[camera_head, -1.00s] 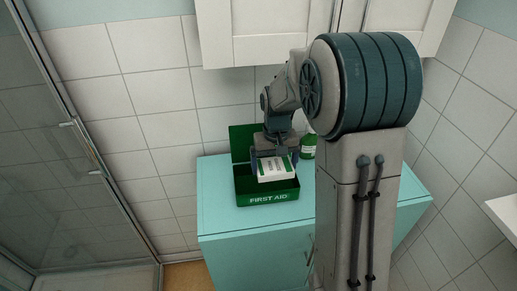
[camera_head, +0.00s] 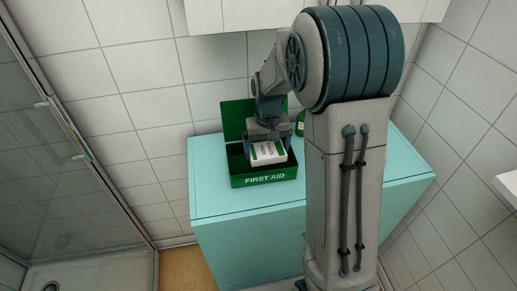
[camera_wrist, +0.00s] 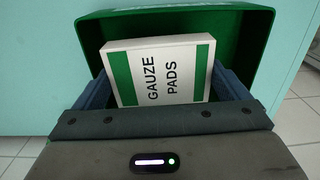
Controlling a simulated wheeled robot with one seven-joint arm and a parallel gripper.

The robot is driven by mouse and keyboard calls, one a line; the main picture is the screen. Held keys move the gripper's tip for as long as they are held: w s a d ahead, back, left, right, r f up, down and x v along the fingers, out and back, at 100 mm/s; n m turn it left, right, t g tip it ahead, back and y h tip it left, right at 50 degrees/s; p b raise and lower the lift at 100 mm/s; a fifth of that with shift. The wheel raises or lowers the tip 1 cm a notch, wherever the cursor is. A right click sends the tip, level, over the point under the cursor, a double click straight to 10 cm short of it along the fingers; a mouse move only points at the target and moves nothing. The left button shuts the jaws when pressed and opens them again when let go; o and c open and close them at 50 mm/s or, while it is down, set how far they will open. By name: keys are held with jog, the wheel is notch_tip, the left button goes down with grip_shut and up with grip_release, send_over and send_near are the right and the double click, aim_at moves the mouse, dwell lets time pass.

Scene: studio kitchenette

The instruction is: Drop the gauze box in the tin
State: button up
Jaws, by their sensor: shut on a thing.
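The gauze box (camera_head: 267,152) is white with green bands and reads GAUZE PADS in the wrist view (camera_wrist: 160,72). My gripper (camera_head: 268,140) is shut on it, with a blue finger at each side of the box in the wrist view (camera_wrist: 162,92). The tin (camera_head: 265,180) is green, marked FIRST AID, with its lid (camera_head: 236,119) standing open at the back. The box is over the tin's opening, its lower part seemingly within the rim; how deep it sits I cannot tell. The tin's green wall also shows around the box in the wrist view (camera_wrist: 243,50).
The tin stands on a turquoise cabinet (camera_head: 213,207). A green bottle (camera_head: 301,122) stands right of the tin, partly hidden by my arm. White wall cupboards (camera_head: 225,17) hang above. A glass shower screen (camera_head: 40,150) is at the left.

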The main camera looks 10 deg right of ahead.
jog(key=o, duration=0.6)
notch_tip(320, 180, up, 7)
jog(key=shift+r, duration=0.3)
jog(key=shift+s+r, duration=0.1)
jog(key=s+r+t, duration=0.2)
jog(key=s+t, duration=0.1)
jog(key=s, duration=1.7)
jog(key=shift+s+r, duration=0.3)
jog(key=shift+s, duration=0.05)
